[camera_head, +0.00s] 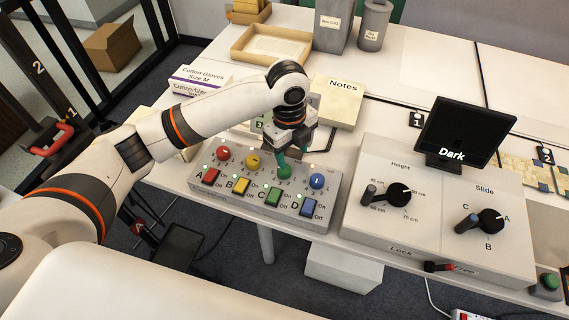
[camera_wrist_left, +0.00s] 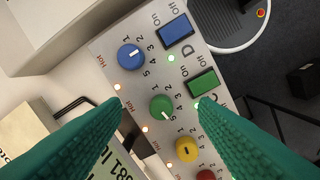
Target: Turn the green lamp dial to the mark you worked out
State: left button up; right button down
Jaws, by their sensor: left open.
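The green lamp dial (camera_head: 284,172) is on the white control panel (camera_head: 327,205), in column C above the green switch (camera_head: 274,196). My left gripper (camera_head: 281,158) is over it, pointing down. In the left wrist view the green dial (camera_wrist_left: 161,106) lies between the two teal fingers, which are open with a gap on both sides. The dial's white pointer line points to the lower right there. I cannot tell surely which number it meets. The blue dial (camera_wrist_left: 131,56) and the yellow dial (camera_wrist_left: 187,149) flank it. My right gripper is not in view.
A red dial (camera_head: 223,154) and coloured switches share the panel. A Notes box (camera_head: 338,98) and glove boxes (camera_head: 200,80) stand behind the panel.

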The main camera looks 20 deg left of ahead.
aim_at(284, 171)
pick_arm(q)
notch_tip(284, 171, up, 2)
jog(key=w+a+m, duration=0.1)
jog(key=w+a, duration=0.1)
jog(key=a, duration=0.1)
jog(key=shift+y, duration=0.3)
jog(key=f, duration=0.7)
jog(key=f+p, duration=0.1)
jog(key=f, duration=0.3)
jog(key=shift+d+f, duration=0.15)
jog(key=shift+d, duration=0.1)
jog(key=c, duration=1)
jog(key=shift+o, duration=0.2)
jog(key=shift+r+n+p, duration=0.2)
jog(key=shift+n+p, duration=0.5)
jog(key=shift+p, duration=0.25)
jog(key=n+p, duration=0.5)
jog(key=p, duration=0.1)
jog(key=shift+n, duration=0.4)
jog(key=n+p, duration=0.4)
jog(key=shift+n, duration=0.3)
jog(key=shift+f+n+p, duration=0.1)
jog(key=shift+n+p, duration=1)
jog(key=shift+n, duration=0.8)
